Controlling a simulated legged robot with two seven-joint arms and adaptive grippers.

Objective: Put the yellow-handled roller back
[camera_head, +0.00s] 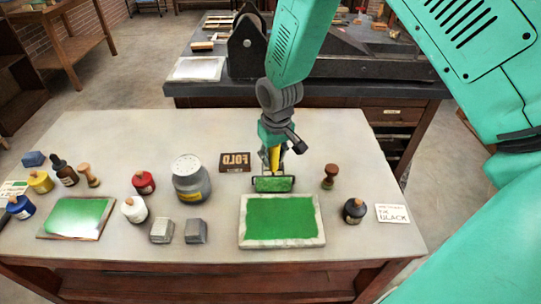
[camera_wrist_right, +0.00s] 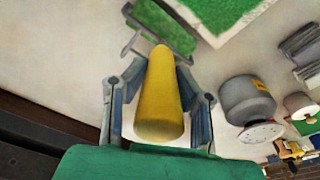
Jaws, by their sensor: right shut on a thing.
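The yellow-handled roller (camera_head: 274,184) is in my right gripper (camera_head: 275,148), its green-coated roller end down and its handle up. In the right wrist view my right gripper (camera_wrist_right: 158,95) has a finger on each side of the yellow handle (camera_wrist_right: 160,100). The green roller end (camera_wrist_right: 163,28) points away from the gripper. The roller is just behind the pale-rimmed block with a green face (camera_head: 242,228); I cannot tell whether it touches the table (camera_head: 350,262). My left gripper is not in view.
A dark FOLD block (camera_head: 235,162) lies close left of the roller. A large grey canister (camera_head: 190,179), grey blocks (camera_head: 162,230) and a green-inked slab (camera_head: 77,217) are left.

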